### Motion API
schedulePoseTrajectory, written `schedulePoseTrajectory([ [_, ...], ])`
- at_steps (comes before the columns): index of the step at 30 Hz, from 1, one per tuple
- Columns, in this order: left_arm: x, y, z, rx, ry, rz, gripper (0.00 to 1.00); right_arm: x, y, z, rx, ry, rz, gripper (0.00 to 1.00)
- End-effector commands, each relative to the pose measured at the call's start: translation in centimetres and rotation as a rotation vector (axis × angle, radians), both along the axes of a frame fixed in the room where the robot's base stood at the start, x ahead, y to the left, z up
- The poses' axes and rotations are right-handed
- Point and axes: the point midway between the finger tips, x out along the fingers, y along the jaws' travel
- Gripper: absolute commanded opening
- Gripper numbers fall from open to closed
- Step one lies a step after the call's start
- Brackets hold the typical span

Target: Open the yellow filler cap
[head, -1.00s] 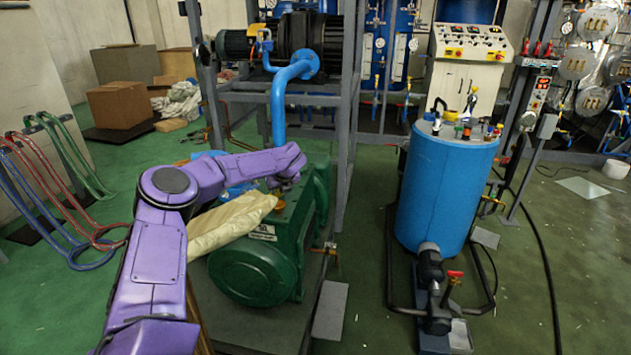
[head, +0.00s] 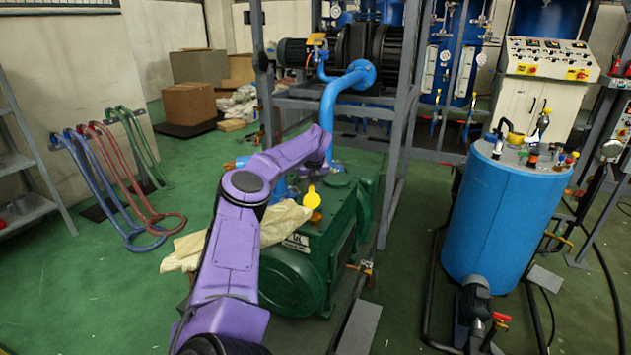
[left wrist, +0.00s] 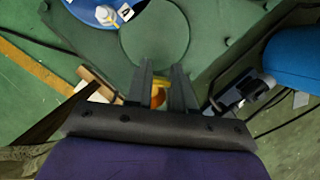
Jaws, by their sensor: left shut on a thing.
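The gripper is shut on the cap. The contact itself is small and hard to see. My right gripper is in no view.
A cream cloth (head: 190,250) lies over the pump's left side. A blue pipe (head: 330,105) and a grey frame (head: 398,150) stand behind it. A blue tank (head: 510,215) stands to the right.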

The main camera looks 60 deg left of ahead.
Motion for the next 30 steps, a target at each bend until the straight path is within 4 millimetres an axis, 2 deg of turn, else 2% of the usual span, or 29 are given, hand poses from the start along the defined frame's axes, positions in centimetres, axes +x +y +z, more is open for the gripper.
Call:
schedulePoseTrajectory([
  [6, -0.22, 0.8, -0.44, 0.007, 0.004, 0.002, 0.0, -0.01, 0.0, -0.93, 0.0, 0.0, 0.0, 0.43],
  [23, -0.33, 1.0, -0.45, 0.004, 0.005, 0.002, 0.0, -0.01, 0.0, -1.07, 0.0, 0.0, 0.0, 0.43],
  [24, -0.38, 1.03, -0.45, 0.004, 0.005, 0.002, 0.33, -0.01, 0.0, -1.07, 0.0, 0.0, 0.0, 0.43],
  [25, -0.38, 1.04, -0.46, 0.003, 0.005, 0.002, 0.43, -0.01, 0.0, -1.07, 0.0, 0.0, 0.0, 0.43],
  [26, -0.38, 1.02, -0.46, 0.003, 0.005, 0.002, 0.49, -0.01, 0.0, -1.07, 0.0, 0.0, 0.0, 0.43],
  [30, -0.3, 0.96, -0.39, 0.003, 0.003, 0.001, 0.49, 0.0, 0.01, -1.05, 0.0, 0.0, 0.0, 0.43],
])
